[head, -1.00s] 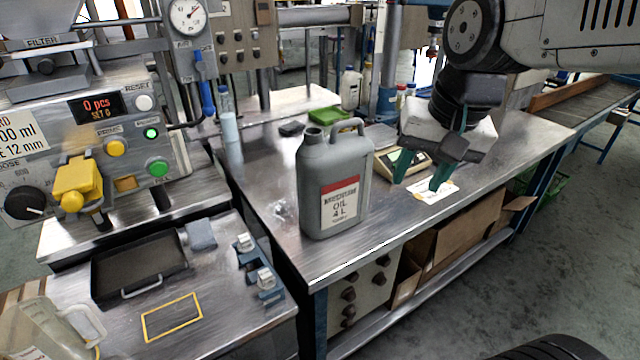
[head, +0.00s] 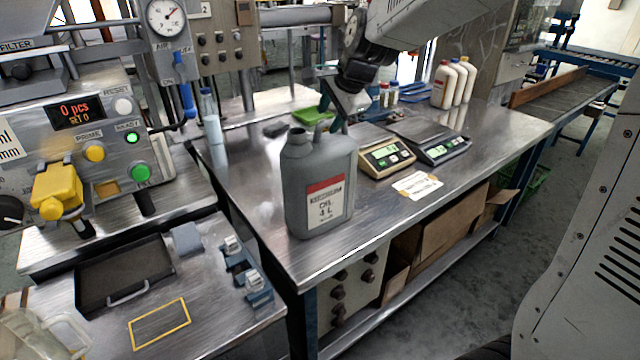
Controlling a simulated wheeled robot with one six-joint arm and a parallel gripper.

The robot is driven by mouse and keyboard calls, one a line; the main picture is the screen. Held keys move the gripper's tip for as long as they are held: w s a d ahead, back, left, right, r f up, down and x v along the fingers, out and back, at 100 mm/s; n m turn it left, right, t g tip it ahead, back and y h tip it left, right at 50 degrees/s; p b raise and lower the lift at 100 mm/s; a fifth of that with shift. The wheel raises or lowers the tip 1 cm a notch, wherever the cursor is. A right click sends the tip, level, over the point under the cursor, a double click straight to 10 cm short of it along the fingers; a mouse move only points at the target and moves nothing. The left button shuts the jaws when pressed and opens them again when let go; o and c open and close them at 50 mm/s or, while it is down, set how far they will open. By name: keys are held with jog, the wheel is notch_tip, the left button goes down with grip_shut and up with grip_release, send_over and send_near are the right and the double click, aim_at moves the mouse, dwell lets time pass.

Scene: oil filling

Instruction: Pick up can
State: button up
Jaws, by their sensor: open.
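The can is a grey oil can (head: 299,182) with a red and white "OIL 4 L" label. It stands upright on the metal workbench (head: 250,235) near its front left edge. Its open neck is at the top left and its handle at the top right. My gripper (head: 338,122) is at the handle's upper end, pointing down, with its dark green fingers apart. The can's top partly hides the fingertips, so I cannot tell whether they touch or straddle the handle.
Two scales, a beige one (head: 386,154) and a dark one (head: 436,146), stand right of the can. A paper card (head: 418,185) lies in front of them. White bottles (head: 443,85) stand at the back right. The filling machine (head: 90,140) is at the left. A tray (head: 125,272) lies front left.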

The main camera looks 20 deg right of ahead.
jog(key=shift+x, duration=0.9)
jog(key=shift+c, duration=0.3)
grip_shut()
jog(key=shift+r, duration=0.1)
